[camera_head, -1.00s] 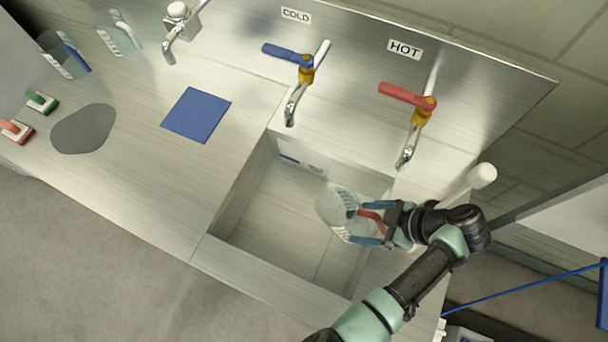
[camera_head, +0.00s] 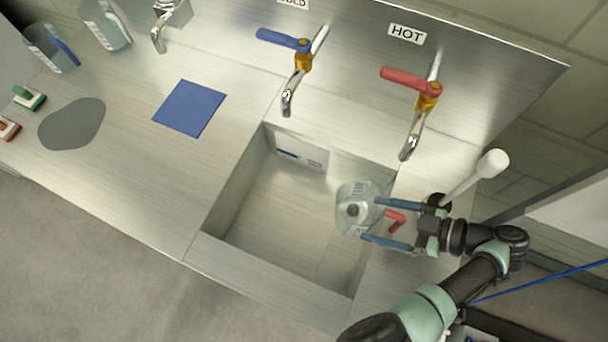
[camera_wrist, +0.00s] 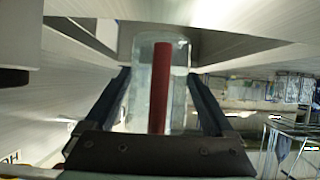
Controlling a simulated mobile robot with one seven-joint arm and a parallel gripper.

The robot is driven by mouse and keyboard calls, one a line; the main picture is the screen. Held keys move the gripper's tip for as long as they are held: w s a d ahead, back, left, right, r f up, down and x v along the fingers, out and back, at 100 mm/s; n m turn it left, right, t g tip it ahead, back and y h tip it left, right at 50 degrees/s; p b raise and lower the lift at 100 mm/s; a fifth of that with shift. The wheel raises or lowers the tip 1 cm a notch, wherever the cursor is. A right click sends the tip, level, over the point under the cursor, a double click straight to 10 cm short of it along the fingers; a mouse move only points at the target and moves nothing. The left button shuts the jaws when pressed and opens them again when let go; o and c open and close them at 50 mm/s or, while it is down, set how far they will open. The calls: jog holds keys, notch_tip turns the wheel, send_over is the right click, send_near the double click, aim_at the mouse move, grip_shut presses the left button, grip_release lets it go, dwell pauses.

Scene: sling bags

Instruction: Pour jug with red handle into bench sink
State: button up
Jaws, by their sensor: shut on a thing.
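The clear jug (camera_head: 350,217) with the red handle (camera_head: 397,219) is over the right part of the bench sink (camera_head: 270,215), near its right rim. My gripper (camera_head: 370,220) is shut on the jug from the right, its blue fingers on either side. In the wrist view, the jug (camera_wrist: 178,85) and its upright-looking red handle (camera_wrist: 159,85) are between the fingers. The jug's exact tilt and whether it holds liquid cannot be told; no stream is visible.
The blue-handled cold tap (camera_head: 290,75) and red-handled hot tap (camera_head: 417,115) stand behind the sink. A blue mat (camera_head: 190,108) and grey patch (camera_head: 72,123) lie left. Two other jugs stand at the far left. A white-topped rod (camera_head: 475,175) rises near my gripper.

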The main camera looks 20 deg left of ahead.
aim_at(399, 220)
jog(key=shift+r, duration=0.15)
notch_tip(399, 220, up, 3)
jog(key=p, duration=0.3)
dwell(1.0)
